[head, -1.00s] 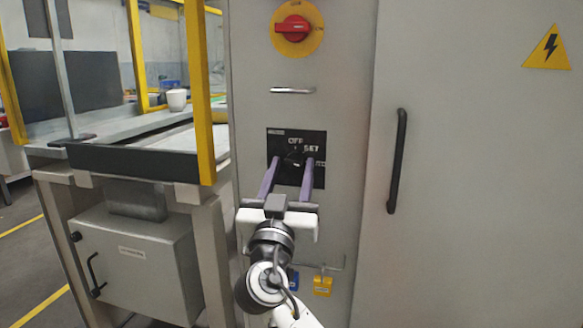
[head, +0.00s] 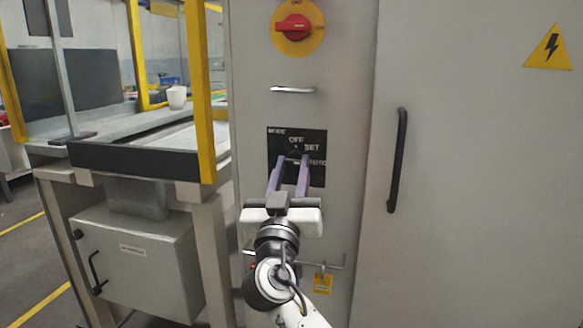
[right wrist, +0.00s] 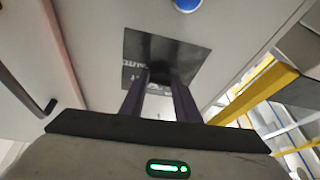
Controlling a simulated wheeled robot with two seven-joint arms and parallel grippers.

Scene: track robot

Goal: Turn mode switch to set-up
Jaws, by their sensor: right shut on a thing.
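The mode switch is on a black plate (head: 315,140) on the grey cabinet front, with white labels that read MODE, OFF, SET and AUTO. Its dark knob (head: 294,156) is mostly hidden by my fingers, so I cannot tell where it points. My right gripper (head: 290,162) comes from below with its purple fingers on the knob and is shut on it. In the right wrist view the plate (right wrist: 190,55) is ahead and the fingers (right wrist: 160,75) meet in the dark area at its middle. My left gripper is not in view.
A red rotary switch on a yellow disc (head: 297,28) is above, with a metal handle (head: 293,90) below it. A black door handle (head: 398,160) is at right. A yellow padlock (head: 323,284) hangs below. A yellow-framed workstation (head: 204,95) stands at left.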

